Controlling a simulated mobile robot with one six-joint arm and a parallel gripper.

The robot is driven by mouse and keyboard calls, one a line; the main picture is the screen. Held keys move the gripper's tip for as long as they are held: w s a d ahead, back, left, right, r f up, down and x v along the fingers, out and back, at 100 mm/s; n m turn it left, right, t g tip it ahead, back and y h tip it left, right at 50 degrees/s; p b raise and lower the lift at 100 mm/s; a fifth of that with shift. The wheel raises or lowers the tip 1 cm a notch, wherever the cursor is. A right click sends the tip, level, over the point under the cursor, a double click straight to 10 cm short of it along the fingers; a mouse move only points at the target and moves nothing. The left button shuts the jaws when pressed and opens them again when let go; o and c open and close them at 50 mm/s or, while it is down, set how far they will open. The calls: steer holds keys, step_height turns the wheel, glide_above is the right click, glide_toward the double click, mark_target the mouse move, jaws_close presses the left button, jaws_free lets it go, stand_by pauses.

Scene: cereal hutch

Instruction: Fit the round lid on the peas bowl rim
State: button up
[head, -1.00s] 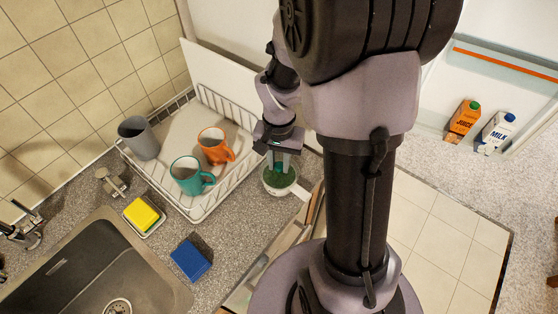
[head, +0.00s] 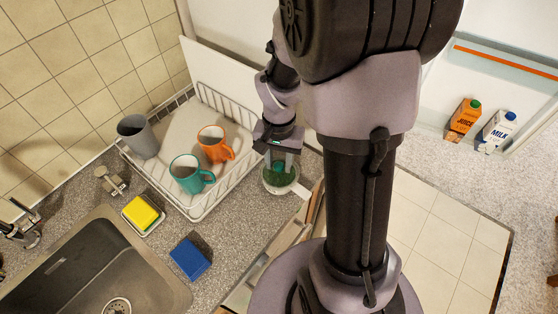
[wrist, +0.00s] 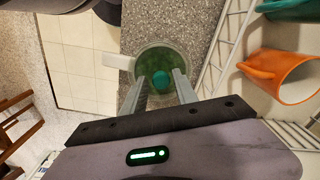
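The peas bowl (head: 272,187) is a pale bowl with a white handle on the counter, right of the dish rack. Green shows inside it. A round, see-through lid (wrist: 178,60) with a teal knob (wrist: 160,80) lies over the bowl in the wrist view. It looks level and roughly centred, but I cannot tell if its edge sits fully on the rim. My gripper (wrist: 161,78) is above the bowl, with one finger on each side of the knob. A gap shows between the fingers and the knob, so it looks open.
The white wire dish rack (head: 205,212) holds an orange mug (head: 212,146), a teal mug (head: 187,174) and a grey cup (head: 138,138), close left of my gripper. A yellow sponge (head: 141,214), a blue sponge (head: 190,260) and the sink (head: 75,275) are further left.

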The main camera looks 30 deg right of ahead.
steer(key=shift+o, duration=0.9)
step_height(320, 180, up, 17)
steer(key=p, duration=0.5)
steer(key=shift+r+p, duration=0.2)
steer(key=shift+p, duration=0.1)
